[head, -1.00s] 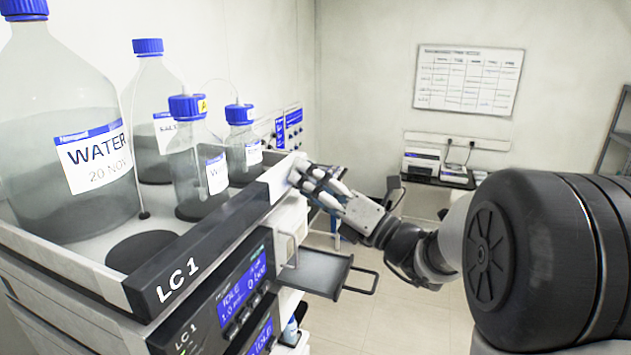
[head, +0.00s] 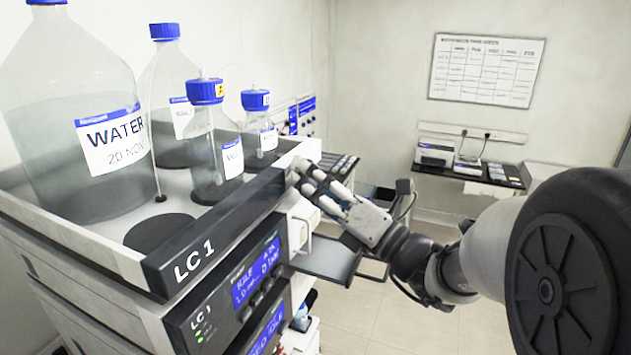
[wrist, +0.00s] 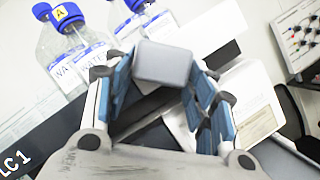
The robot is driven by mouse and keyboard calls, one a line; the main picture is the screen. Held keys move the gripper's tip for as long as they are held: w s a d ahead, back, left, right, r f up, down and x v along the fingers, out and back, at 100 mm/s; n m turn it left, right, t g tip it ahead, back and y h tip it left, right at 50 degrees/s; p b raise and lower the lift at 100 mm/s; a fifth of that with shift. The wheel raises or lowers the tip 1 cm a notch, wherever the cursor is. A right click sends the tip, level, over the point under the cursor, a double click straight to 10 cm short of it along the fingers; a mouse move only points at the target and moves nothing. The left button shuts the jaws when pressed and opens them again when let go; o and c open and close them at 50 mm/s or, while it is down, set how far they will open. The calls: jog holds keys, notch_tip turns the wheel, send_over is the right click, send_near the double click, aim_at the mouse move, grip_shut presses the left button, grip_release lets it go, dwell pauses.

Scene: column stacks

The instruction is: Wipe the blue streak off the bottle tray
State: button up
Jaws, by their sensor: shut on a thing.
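The bottle tray (head: 222,236) is a white tray with a dark front edge marked LC 1, on top of a stack of instruments. I cannot make out a blue streak on it. My gripper (head: 298,176) is at the tray's right front corner, by the rim. In the wrist view my gripper (wrist: 163,85) is shut on a grey, rounded block (wrist: 164,62), held between blue-lined fingers. The fingers hide the block in the head view. I cannot tell whether the block touches the tray.
Several blue-capped bottles stand in the tray, including a large WATER bottle (head: 75,140) at left and a smaller bottle (head: 213,150) nearer my gripper. A dark round mat (head: 160,233) lies bare at the front. A dark drawer (head: 325,258) sticks out below my gripper.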

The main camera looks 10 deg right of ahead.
jog(key=s+d+p, duration=0.1)
jog(key=s+d, duration=0.2)
jog(key=d, duration=0.2)
jog(key=shift+s, duration=0.3)
dwell(0.5)
jog(key=shift+s+d+p, duration=0.25)
jog(key=shift+s+d, duration=0.2)
jog(key=shift+d, duration=0.15)
jog(key=shift+s+d+p, duration=0.25)
jog(key=shift+s+d, duration=0.15)
jog(key=shift+d, duration=0.2)
jog(key=s+d+p, duration=0.1)
jog(key=s+d, duration=0.7)
jog(key=d, duration=0.3)
jog(key=shift+s+d, duration=0.15)
